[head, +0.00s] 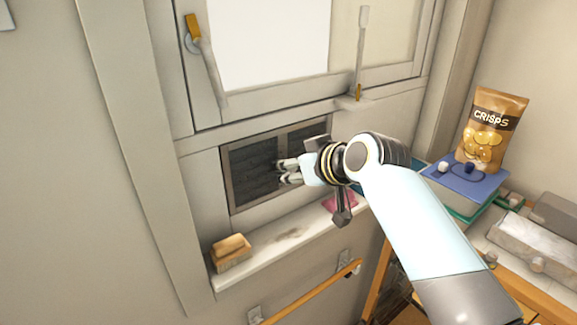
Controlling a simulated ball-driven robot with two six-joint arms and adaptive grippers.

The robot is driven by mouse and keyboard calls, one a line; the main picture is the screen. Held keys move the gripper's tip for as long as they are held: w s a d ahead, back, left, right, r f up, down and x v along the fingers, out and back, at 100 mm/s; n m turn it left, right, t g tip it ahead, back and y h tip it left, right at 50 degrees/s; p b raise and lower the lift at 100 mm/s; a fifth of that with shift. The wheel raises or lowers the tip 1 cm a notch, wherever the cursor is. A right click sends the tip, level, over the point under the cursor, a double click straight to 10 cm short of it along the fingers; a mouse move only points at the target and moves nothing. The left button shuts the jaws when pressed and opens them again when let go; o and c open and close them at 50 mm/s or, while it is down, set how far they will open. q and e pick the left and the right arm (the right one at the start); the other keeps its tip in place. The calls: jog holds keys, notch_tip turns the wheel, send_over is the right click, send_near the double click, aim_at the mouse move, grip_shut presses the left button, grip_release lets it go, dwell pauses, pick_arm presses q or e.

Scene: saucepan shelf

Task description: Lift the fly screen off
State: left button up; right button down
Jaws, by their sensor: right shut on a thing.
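The fly screen (252,168) is a dark mesh panel in a grey-brown frame. It sits upright in the opening below the window, above the sill. My right gripper (281,172) reaches in from the right and is shut on the screen near the middle of its mesh. The exact grip between the fingertips is too small to see. My gripper and wrist hide part of the screen's right side. My left gripper is not in view.
The white sill (285,238) bears a tan block (231,247) at left and a pink item (334,203) partly behind my wrist. An orange rail (310,291) runs below. At right, a crisps bag (492,130) stands on a blue book (462,183).

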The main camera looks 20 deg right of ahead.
jog(key=shift+d+r+p, duration=0.1)
jog(key=shift+p, duration=0.2)
jog(key=shift+s+d+p, duration=0.3)
jog(key=shift+s+p, duration=0.1)
jog(key=shift+s, duration=0.4)
jog(key=shift+s+d+p, duration=0.25)
jog(key=shift+s+p, duration=0.2)
jog(key=shift+s, duration=0.35)
jog(key=shift+s+d+p, duration=0.3)
jog(key=shift+s+p, duration=0.1)
jog(key=shift+s, duration=0.4)
